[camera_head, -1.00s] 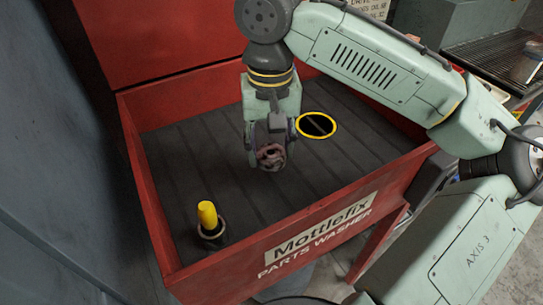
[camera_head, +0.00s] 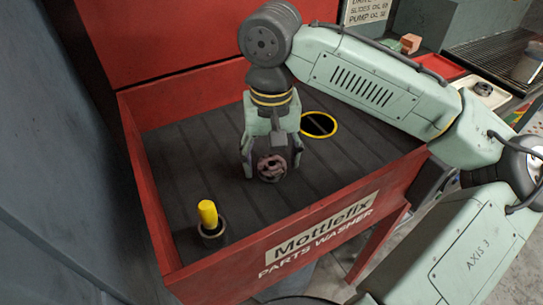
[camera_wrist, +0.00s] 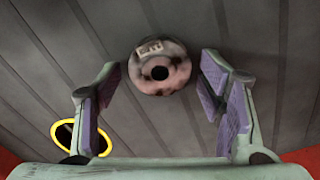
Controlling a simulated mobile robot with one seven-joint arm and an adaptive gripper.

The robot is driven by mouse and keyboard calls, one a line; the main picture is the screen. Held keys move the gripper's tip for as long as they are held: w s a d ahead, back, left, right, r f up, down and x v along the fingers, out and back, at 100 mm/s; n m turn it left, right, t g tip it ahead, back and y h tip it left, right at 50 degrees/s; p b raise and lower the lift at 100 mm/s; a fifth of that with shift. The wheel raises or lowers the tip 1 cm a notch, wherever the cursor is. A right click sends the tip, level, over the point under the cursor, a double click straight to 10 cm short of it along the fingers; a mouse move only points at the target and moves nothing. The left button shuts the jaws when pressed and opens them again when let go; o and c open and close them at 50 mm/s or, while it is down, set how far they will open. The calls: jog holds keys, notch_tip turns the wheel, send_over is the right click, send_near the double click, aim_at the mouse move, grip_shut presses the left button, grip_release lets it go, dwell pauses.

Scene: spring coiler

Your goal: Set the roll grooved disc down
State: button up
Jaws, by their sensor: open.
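The roll grooved disc (camera_head: 271,168) is a small mottled pinkish-brown ring with a dark centre hole. It rests on the dark ribbed floor of the red parts washer (camera_head: 330,222). In the wrist view the disc (camera_wrist: 160,85) sits between and slightly beyond my fingertips, with a pale label mark on its upper face. My gripper (camera_head: 272,170) is open around it, down close to the washer floor. In the wrist view the purple pads of my gripper (camera_wrist: 160,88) stand apart from the disc, with a gap on each side.
A yellow-ringed drain hole (camera_head: 318,125) lies right of and behind the disc. A yellow-tipped brush or nozzle (camera_head: 208,214) stands in a holder at the front left. Red walls surround the basin. The ribbed floor between is clear.

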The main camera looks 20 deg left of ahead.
notch_tip(320, 180, up, 12)
jog(key=shift+r+p, duration=0.2)
jog(key=shift+p, duration=0.1)
dwell(0.3)
dwell(1.4)
